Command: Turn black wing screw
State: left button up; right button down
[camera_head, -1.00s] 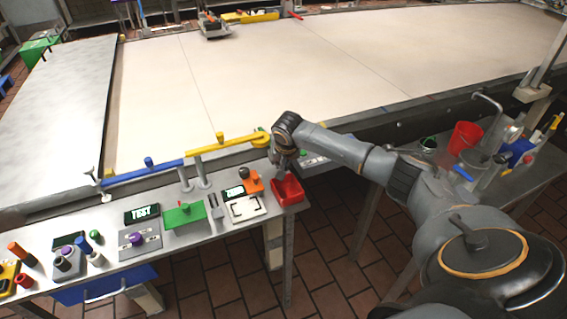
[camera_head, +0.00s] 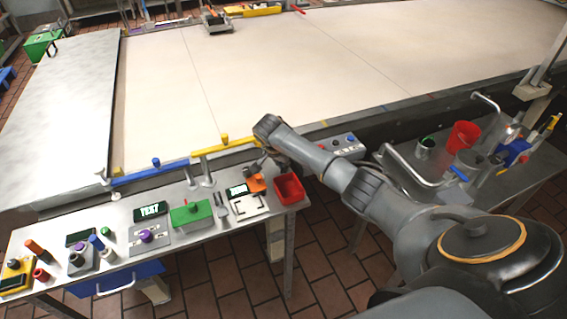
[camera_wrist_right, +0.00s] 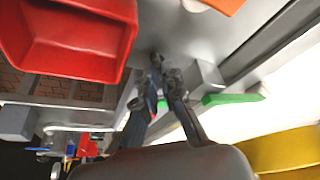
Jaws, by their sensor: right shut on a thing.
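My right gripper (camera_wrist_right: 156,66) points down at the metal bench's back edge, between the yellow bar and the red bin. In the head view my right gripper (camera_head: 262,164) is small and partly hidden by its wrist. Its fingers converge in the wrist view and are shut on a small dark thing, which fits the black wing screw (camera_wrist_right: 156,57). The fingertips cover most of it, so its wings and angle cannot be told. My left gripper is not in view.
The red bin (camera_head: 290,186) stands close to the right gripper, at the bench's right end. An orange tool (camera_head: 256,184) lies beside it. The yellow bar (camera_head: 224,148) and blue bar (camera_head: 150,174) run along the back. A green block (camera_head: 190,214) sits left on the bench (camera_head: 226,226).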

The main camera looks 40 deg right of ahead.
dwell(0.4)
jog(key=c, duration=1.5)
grip_release()
jog(key=v, duration=1.2)
